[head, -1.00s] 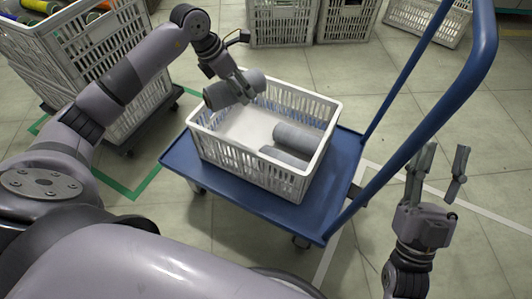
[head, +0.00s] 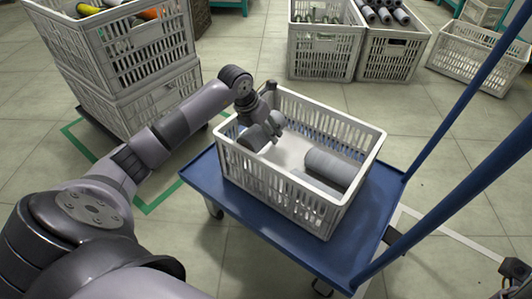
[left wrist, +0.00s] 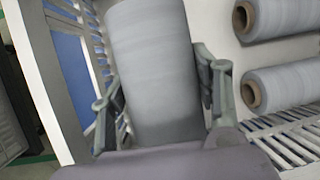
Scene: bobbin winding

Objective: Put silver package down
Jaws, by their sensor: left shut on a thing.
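The silver package (head: 254,139), a grey cylinder, is in my left gripper (head: 273,127) inside the left end of the white crate on the cart. In the left wrist view the package (left wrist: 155,65) stands between the two fingers (left wrist: 160,95), which close on its sides. It is low in the crate beside the slatted wall; I cannot tell if it touches the floor. Two more grey packages lie in the crate, one (head: 333,168) plain to see and one partly hidden by the near wall. Of my right arm only a small dark part shows at the lower right edge; its fingers do not show.
The white crate (head: 333,203) sits on a blue cart (head: 366,238) with a handle at the right. Stacked crates (head: 140,60) stand at the left. More crates (head: 327,58) stand at the back, some with packages. The crate's middle floor is bare.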

